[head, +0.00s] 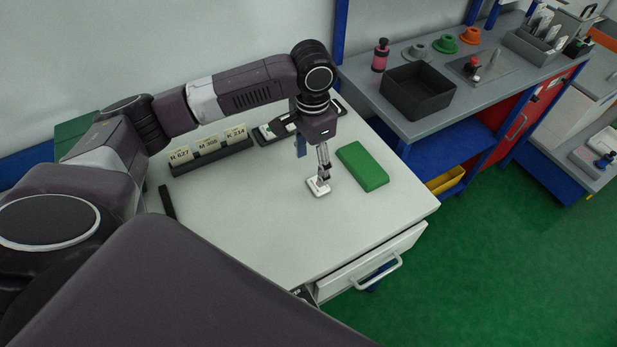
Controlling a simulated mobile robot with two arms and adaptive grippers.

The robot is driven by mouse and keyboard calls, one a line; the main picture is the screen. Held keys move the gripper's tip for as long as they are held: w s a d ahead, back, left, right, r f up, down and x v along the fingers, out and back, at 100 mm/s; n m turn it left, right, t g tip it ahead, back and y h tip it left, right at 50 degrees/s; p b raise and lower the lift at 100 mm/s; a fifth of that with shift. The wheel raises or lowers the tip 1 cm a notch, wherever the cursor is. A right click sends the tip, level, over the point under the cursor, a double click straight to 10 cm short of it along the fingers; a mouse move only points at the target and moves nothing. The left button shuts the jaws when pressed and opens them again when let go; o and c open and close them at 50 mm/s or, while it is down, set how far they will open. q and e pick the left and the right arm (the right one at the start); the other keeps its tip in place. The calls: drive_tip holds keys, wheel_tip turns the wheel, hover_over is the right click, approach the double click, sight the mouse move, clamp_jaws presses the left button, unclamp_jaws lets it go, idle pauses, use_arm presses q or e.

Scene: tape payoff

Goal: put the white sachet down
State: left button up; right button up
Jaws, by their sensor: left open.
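The white sachet (318,187) is a small pale, flat piece at table height, on the white table top (260,230). My left gripper (322,177) points down right over the sachet, with its fingertips at it. The fingers are open, though the small gap between them is hard to see at this size. Whether the fingertips still touch the sachet cannot be told. My right gripper does not show.
A green block (362,166) lies just right of the gripper. A black holder with labelled cards (211,154) stands at the back left. A drawer (372,262) is partly open at the front right. The table's front middle is clear. A black bin (418,91) stands on the grey bench.

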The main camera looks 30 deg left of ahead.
sight(315, 185)
use_arm(q)
drive_tip(key=f, duration=0.1)
drive_tip(key=d+f+p, duration=0.1)
drive_tip(key=f, duration=0.1)
drive_tip(key=shift+w+d+f, duration=0.2)
drive_tip(key=shift+f, duration=0.05)
drive_tip(key=f, duration=0.2)
drive_tip(key=shift+a+f+p, duration=0.3)
drive_tip(key=shift+f+p, duration=0.1)
drive_tip(key=shift+f, duration=0.65)
drive_tip(key=c, duration=1.3)
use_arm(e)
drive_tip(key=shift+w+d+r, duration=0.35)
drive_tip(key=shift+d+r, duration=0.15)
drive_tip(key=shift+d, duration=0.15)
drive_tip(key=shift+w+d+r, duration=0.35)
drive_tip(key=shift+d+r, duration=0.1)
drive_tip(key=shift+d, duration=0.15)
use_arm(q)
drive_tip(key=shift+r, duration=0.15)
wheel_tip(315, 185, up, 20)
drive_tip(key=b, duration=0.2)
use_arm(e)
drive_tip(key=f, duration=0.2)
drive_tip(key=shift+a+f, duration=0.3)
